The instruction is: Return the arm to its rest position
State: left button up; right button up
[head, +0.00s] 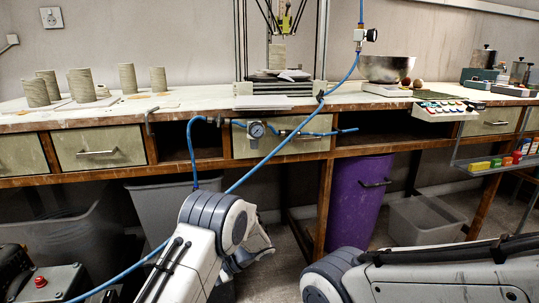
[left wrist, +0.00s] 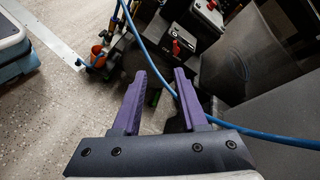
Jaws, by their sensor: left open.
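My left arm (head: 205,235) is folded low in front of the workbench in the head view, and its gripper fingers are hidden there. In the left wrist view my left gripper (left wrist: 158,88) has its two purple fingers spread apart with nothing between them. It points down toward the floor. My right arm (head: 430,275) lies across the lower right of the head view, and its gripper is out of the picture.
A blue hose (head: 272,155) hangs from above the workbench (head: 205,103) and runs past my left arm; it also crosses near the fingers in the left wrist view (left wrist: 245,130). Grey bins (head: 60,222) and a purple bin (head: 355,205) stand below. Clay cylinders (head: 82,85) stand on top.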

pick_arm(q)
jog(key=s+d+r+t+h+p, duration=0.2)
jog(key=s+d+r+h, duration=0.5)
jog(key=s+d+r, duration=0.55)
jog(key=s+d+r+t+h+p, duration=0.1)
jog(key=s+d+r+h, duration=0.15)
jog(key=s, duration=0.55)
jog(key=s+d+r+t+h+p, duration=0.1)
jog(key=s+d+h, duration=0.25)
jog(key=s, duration=0.45)
notch_tip(320, 180, up, 38)
jog(key=p, duration=3.7)
jog(key=shift+w+a, duration=0.35)
jog(key=shift+f, duration=0.1)
jog(key=shift+a, duration=0.1)
